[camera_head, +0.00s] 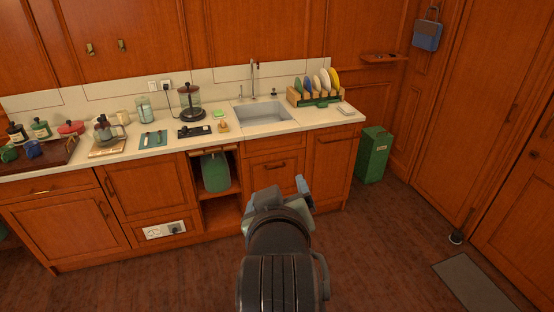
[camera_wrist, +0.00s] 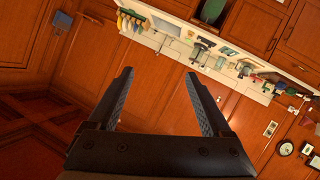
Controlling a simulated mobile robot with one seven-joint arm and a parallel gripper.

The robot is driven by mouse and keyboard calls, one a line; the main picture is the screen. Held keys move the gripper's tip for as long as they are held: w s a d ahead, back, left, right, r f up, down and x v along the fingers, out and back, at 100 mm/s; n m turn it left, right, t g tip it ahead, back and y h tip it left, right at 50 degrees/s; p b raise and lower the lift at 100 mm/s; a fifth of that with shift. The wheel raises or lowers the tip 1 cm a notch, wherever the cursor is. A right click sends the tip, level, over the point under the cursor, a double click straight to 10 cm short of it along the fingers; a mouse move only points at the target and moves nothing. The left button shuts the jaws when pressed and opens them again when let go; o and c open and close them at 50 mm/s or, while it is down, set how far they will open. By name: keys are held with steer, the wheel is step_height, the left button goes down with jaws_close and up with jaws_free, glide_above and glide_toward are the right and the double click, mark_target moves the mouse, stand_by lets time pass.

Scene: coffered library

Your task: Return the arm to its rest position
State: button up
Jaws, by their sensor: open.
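My arm reaches up from the bottom middle of the head view, with my gripper (camera_head: 280,191) at its far end. It is in front of the lower cabinets, over the floor and apart from the counter. In the wrist view, the two dark fingers of my gripper (camera_wrist: 160,92) stand wide apart with nothing between them. The gripper is open and empty. The wrist view is tilted, with the counter (camera_wrist: 270,72) running diagonally across its upper right.
The counter (camera_head: 140,153) holds a sink (camera_head: 262,114), a dish rack with plates (camera_head: 312,99), a French press (camera_head: 191,101) and a glass coffee pot (camera_head: 104,130). A green bin (camera_head: 373,155) stands right of the cabinets. A grey mat (camera_head: 474,282) lies at lower right. The floor between is clear.

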step_height(320, 180, up, 13)
steer(key=s+m+t+b, duration=0.2)
steer(key=t, duration=0.4)
steer(key=s+r+m+t+b, duration=0.2)
steer(key=s+r+t, duration=0.5)
steer(key=s+r, duration=0.5)
step_height(320, 180, up, 4)
steer(key=shift+m+t, duration=0.3)
steer(key=shift+t, duration=0.1)
steer(key=shift+a, duration=0.1)
